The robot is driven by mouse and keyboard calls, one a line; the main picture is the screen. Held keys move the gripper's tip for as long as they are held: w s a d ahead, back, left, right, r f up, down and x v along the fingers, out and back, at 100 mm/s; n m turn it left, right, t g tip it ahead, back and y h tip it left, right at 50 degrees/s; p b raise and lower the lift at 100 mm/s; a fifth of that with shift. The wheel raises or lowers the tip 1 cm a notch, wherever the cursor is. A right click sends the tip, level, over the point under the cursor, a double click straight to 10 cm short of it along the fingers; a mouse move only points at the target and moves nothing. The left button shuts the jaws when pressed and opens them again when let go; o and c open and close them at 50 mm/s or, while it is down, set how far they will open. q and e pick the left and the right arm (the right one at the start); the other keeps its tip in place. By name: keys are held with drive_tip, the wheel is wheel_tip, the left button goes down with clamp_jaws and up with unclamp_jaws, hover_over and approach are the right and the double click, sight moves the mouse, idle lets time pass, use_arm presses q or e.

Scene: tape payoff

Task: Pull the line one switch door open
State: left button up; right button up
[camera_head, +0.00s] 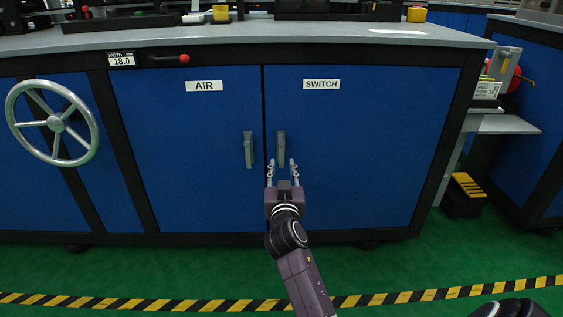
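The blue switch door (365,150) is on the right half of the cabinet front, under a white SWITCH label (321,84). It looks shut. Its grey vertical handle (281,148) is near its left edge. My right gripper (282,170) points up at the lower part of this handle, with its two fingers apart and one on each side of the handle's lower end in the picture. I cannot tell whether they touch it. My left gripper is not in view.
The blue air door (190,150) with its own handle (248,150) is just left. A grey handwheel (52,122) is at far left. The grey worktop (250,32) overhangs above. A yellow-black step (465,193) stands at right, and a striped floor line (400,297) runs in front.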

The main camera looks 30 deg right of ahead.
sight(281, 159)
drive_tip(key=b+x, duration=0.1)
drive_tip(key=x, duration=0.4)
drive_tip(key=shift+w, duration=0.15)
clamp_jaws()
